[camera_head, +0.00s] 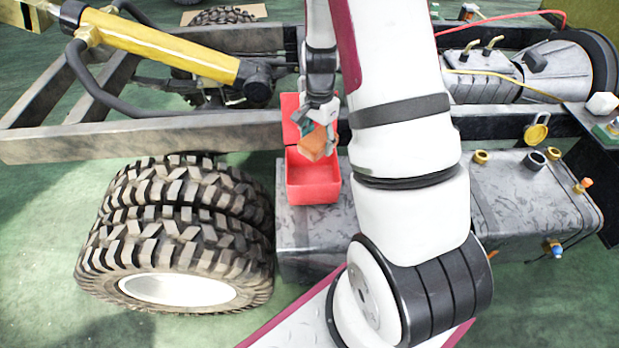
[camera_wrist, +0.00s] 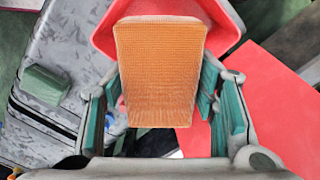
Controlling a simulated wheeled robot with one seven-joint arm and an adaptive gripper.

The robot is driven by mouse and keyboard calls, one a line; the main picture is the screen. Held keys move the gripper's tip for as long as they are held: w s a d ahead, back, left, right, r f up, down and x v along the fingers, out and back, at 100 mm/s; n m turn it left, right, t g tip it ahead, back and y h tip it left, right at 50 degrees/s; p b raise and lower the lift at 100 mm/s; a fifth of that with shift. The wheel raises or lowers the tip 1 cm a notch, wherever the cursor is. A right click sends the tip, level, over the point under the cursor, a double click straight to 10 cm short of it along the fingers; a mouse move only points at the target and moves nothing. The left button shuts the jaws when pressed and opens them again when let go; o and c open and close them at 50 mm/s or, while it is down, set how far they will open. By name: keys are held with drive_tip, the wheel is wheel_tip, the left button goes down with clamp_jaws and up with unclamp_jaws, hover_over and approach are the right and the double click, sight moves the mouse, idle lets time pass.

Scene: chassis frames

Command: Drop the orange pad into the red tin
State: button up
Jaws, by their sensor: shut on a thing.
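The orange pad (camera_head: 313,146) is a small block held in my gripper (camera_head: 320,127), which is shut on it. In the wrist view the pad (camera_wrist: 160,75) sits between the green-lined fingers of my gripper (camera_wrist: 160,105). The red tin (camera_head: 313,190) is an open box with its lid raised at the back, standing on the grey metal tank. The pad is above the tin's opening in the head view. In the wrist view the red tin (camera_wrist: 222,22) shows partly behind the pad, which hides much of it.
The grey tank (camera_head: 520,205) carries several caps and fittings at the right. A large double tyre (camera_head: 180,225) stands left of the tin. The chassis rail (camera_head: 120,140) runs behind. A small green block (camera_wrist: 45,83) lies on the grey surface in the wrist view.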

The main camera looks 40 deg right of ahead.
drive_tip(key=shift+f+b, duration=0.4)
drive_tip(key=shift+f, duration=0.5)
drive_tip(key=o, duration=1.3)
drive_tip(key=shift+r, duration=0.1)
wheel_tip(320, 180, up, 12)
drive_tip(key=shift+f, duration=0.1)
